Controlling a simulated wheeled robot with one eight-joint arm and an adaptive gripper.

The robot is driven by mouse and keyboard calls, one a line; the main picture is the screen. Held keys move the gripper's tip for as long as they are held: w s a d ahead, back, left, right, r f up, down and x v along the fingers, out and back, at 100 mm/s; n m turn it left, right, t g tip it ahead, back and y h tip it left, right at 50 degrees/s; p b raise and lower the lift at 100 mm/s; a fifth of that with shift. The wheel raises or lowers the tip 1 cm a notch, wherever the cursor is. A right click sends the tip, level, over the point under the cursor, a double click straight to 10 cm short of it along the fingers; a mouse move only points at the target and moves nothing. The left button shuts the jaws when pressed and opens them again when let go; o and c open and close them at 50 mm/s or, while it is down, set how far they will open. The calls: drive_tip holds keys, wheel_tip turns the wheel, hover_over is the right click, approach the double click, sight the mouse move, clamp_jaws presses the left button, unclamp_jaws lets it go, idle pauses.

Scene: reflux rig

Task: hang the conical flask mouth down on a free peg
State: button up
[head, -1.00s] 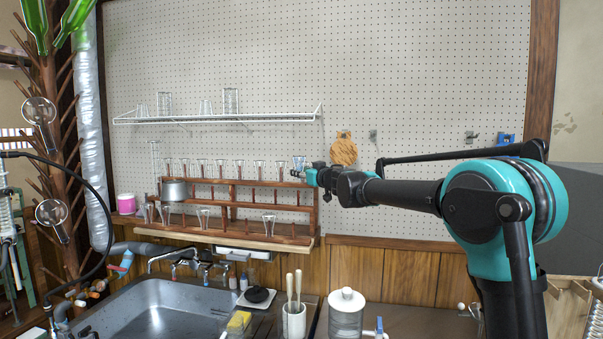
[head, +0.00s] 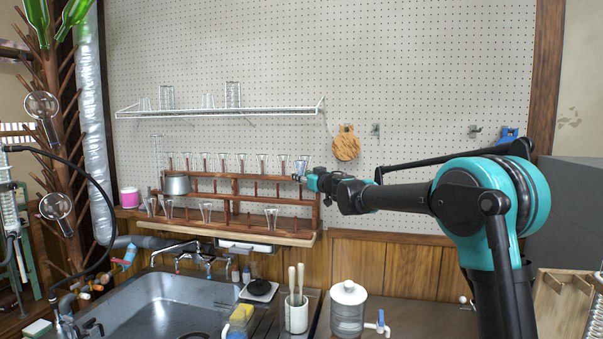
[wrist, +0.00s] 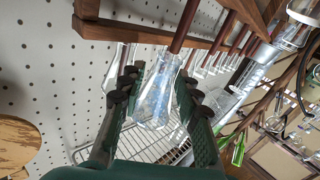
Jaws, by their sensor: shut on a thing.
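The clear conical flask (wrist: 155,95), faintly bluish, is between my gripper's fingers (wrist: 160,98) in the wrist view. My gripper is shut on it. The wrist picture appears upside down, so the flask's wide base is up and its neck points down. A wooden peg (wrist: 186,25) of the rack lines up with the neck; I cannot tell how far it is inside. In the head view the flask (head: 301,168) is at the right end of the rack's (head: 232,200) upper row, left of my gripper (head: 305,174). Bare pegs (head: 277,190) show on the middle tier.
Inverted glasses (head: 263,162) stand close on the upper row, left of the flask. More glassware (head: 206,210) and a metal pot (head: 177,185) are on the rack. A wire shelf (head: 220,111) hangs above. A sink (head: 165,305) and a lidded jar (head: 348,310) are below.

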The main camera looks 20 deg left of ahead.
hover_over(302, 200)
drive_tip(key=shift+s+f, duration=0.15)
drive_tip(key=shift+f, duration=0.9)
drive_tip(key=shift+s+f, duration=0.1)
drive_tip(key=shift+f, duration=0.9)
drive_tip(key=shift+f, duration=0.95)
drive_tip(key=o, duration=1.3)
drive_tip(key=shift+c, duration=0.2)
drive_tip(key=v, duration=1.2)
